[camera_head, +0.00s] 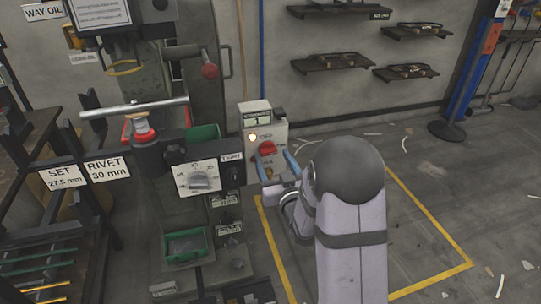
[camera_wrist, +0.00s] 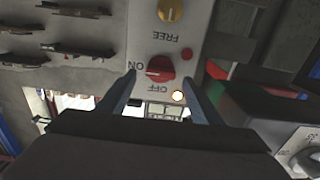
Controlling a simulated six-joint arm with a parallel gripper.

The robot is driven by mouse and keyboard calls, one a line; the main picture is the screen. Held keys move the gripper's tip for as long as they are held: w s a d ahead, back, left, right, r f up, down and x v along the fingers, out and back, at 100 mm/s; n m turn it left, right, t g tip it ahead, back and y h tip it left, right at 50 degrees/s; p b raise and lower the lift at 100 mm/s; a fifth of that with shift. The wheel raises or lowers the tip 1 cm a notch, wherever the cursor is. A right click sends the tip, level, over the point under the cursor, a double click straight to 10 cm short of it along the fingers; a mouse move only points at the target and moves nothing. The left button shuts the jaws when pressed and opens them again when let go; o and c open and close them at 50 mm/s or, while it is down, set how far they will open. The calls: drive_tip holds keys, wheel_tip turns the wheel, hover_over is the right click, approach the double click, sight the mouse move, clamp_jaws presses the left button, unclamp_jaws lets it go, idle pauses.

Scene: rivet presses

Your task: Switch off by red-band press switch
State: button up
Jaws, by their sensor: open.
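The switch box (camera_head: 265,118) stands right of the press, with a red rotary knob (camera_head: 267,147) on its face. In the wrist view the red knob (camera_wrist: 161,69) sits between ON and OFF labels, which appear upside down. Its pale pointer mark is toward ON. A lamp (camera_wrist: 178,96) near OFF glows. My gripper (camera_head: 277,164) is open, its two blue fingers either side of the knob in the wrist view (camera_wrist: 159,79). I cannot tell whether they touch it. The press (camera_head: 203,70) has a red part (camera_head: 141,130) under a silver bar.
A dial box (camera_head: 198,178) stands left of the switch box. Wall shelves (camera_head: 338,62) hang behind. The floor at right is mostly open.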

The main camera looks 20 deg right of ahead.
sight(268, 152)
drive_tip(key=shift+w, duration=1.35)
drive_tip(key=c, duration=1.1)
drive_tip(key=shift+o, duration=0.2)
